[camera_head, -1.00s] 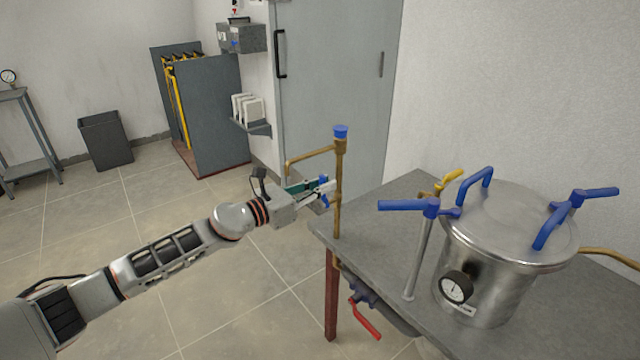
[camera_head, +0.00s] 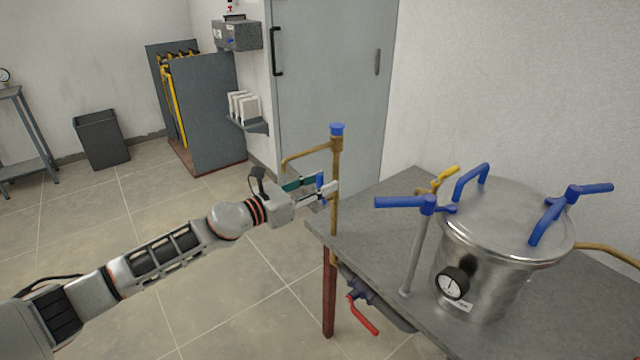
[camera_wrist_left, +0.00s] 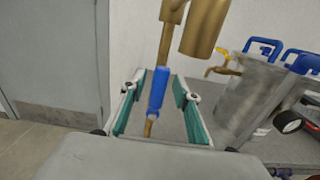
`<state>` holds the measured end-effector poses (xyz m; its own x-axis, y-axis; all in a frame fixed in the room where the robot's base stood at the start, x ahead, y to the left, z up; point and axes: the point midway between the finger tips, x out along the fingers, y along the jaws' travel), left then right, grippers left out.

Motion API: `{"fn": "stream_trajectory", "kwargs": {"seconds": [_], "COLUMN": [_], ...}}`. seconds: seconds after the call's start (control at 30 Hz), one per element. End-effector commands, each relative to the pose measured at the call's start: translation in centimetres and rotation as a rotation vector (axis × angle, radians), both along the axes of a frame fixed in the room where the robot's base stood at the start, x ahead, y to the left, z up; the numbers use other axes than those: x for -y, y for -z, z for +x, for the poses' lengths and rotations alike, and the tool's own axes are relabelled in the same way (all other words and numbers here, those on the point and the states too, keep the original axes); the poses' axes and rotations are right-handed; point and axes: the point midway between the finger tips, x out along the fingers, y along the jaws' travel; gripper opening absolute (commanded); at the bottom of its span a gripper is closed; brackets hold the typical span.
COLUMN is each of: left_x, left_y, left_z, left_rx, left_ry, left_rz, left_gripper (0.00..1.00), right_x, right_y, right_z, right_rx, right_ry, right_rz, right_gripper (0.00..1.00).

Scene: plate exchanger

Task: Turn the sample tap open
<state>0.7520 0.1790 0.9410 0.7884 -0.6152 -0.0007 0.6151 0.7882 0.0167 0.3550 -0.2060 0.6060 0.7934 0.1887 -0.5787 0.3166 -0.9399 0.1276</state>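A brass standpipe (camera_head: 336,165) with a blue cap and a side spout rises at the left corner of the bench. A small blue lever (camera_head: 321,181) sits low on it, partly hidden by my left gripper (camera_head: 322,190). In the left wrist view the blue lever (camera_wrist_left: 158,88) lies between the two green-padded fingers of the left gripper (camera_wrist_left: 158,95). The fingers are apart, with a visible gap on each side of the lever. The brass pipe (camera_wrist_left: 172,40) shows above it. My right gripper is in no view.
A steel vessel (camera_head: 500,240) with blue clamp handles and a gauge stands on the grey bench (camera_head: 385,220). A yellow lever (camera_head: 445,178) is beside it. A red-handled valve (camera_head: 363,318) hangs below the bench edge.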

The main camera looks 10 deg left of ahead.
Motion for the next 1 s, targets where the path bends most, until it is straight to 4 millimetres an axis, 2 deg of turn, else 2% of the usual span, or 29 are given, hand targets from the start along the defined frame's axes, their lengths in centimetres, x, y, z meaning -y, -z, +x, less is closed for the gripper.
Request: {"fn": "stream_trajectory", "kwargs": {"seconds": [0.23, 0.7, 1.0], "left_x": [-0.9, -5.8, -7.3], "left_y": [0.1, 0.1, 0.0], "left_z": [-0.9, -7.5, -9.3], "left_rx": [-0.001, -0.002, -0.001], "left_ry": [-0.001, 0.000, 0.000], "left_rz": [0.001, 0.000, -0.001], "left_gripper": [0.31, 0.31, 0.31], "right_x": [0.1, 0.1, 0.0], "right_y": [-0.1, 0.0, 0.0], "right_z": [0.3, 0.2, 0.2], "right_rx": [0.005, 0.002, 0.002], "right_ry": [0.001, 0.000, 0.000], "right_rz": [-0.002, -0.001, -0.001], "right_gripper": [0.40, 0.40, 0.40]}}
